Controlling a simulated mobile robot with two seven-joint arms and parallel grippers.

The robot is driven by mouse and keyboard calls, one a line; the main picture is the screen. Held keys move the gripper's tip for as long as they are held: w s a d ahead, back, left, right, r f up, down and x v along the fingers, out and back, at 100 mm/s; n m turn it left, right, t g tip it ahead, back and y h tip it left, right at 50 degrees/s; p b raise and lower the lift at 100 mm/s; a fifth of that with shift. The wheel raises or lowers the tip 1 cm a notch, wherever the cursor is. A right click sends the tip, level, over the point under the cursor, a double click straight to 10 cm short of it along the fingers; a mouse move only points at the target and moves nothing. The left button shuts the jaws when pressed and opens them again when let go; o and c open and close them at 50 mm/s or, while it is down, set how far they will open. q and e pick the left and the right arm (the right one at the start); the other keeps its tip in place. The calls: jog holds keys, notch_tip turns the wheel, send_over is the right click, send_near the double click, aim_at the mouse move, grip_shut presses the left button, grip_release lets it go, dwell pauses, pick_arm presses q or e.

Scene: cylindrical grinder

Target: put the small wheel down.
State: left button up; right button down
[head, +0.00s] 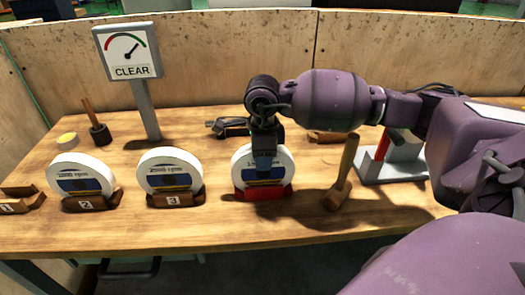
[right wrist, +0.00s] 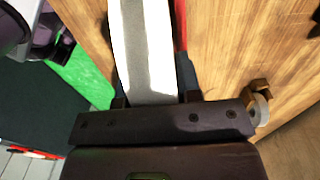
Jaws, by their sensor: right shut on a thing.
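A white grinding wheel (head: 243,168) with a blue and yellow label stands upright in or just above a red cradle (head: 248,193). Whether its rim rests on the cradle is hard to tell. My right gripper (head: 265,165) comes down from above and is shut on this wheel, covering part of its face. In the right wrist view the wheel (right wrist: 147,45) appears edge-on between the fingers, with a strip of red beside it. Similar wheels stand in brown cradles marked 2 (head: 80,175) and 3 (head: 169,173). My left gripper is not in view.
A mallet (head: 343,175) stands just right of the red cradle, with a grey stand with a red part (head: 395,155) beyond. A sign reading CLEAR (head: 128,52) stands behind. An empty brown cradle (head: 20,200) is at far left. The front strip of the table is clear.

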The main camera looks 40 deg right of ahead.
jog(key=c, duration=0.8)
grip_release()
notch_tip(320, 180, up, 12)
jog(key=shift+r+p, duration=0.1)
jog(key=shift+p, duration=0.3)
